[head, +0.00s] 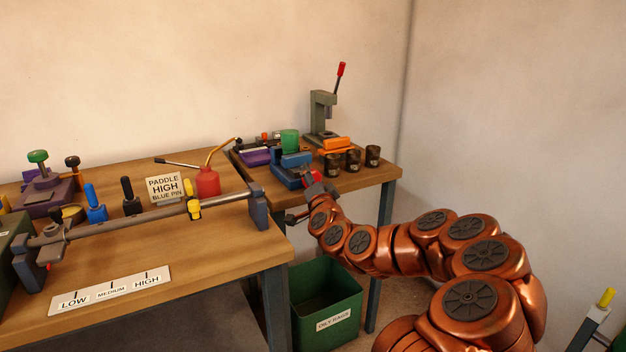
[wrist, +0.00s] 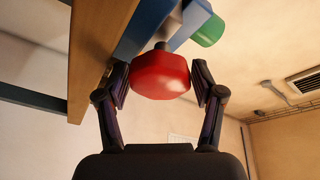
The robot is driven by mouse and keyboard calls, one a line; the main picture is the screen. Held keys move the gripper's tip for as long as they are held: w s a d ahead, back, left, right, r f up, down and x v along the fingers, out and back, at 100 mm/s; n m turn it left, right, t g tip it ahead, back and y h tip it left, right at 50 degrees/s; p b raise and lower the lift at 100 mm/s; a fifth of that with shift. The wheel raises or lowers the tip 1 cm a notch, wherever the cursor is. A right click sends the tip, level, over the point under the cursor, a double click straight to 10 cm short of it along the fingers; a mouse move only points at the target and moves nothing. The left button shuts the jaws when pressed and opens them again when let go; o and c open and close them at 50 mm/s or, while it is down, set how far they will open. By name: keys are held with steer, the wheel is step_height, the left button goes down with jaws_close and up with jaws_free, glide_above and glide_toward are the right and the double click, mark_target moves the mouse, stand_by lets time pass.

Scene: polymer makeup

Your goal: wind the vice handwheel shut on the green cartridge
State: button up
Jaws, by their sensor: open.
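The green cartridge (head: 290,141) stands upright at the blue vice (head: 287,172) on the far bench; whether the jaws touch it is unclear. In the wrist view the cartridge (wrist: 208,32) shows at upper right, beyond the blue vice body (wrist: 150,28). The red handwheel (wrist: 161,76) sits on a dark shaft at the vice's near end. My gripper (wrist: 160,80) is open, with one finger on each side of the handwheel. Small gaps appear between wheel and fingers. In the head view my gripper (head: 311,183) is at the bench's front edge, partly hiding the wheel.
An arbor press (head: 322,112) with a red-tipped lever stands behind the vice. Several dark cups (head: 354,161) and an orange block (head: 336,145) are to its right. A green rag bin (head: 325,305) is below. The left bench holds a long rod (head: 150,217) and a red oil can (head: 207,182).

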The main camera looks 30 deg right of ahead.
mark_target(313, 170)
steer(key=shift+r, duration=0.1)
step_height(313, 170, up, 10)
steer(key=shift+f, duration=0.1)
stand_by(0.5)
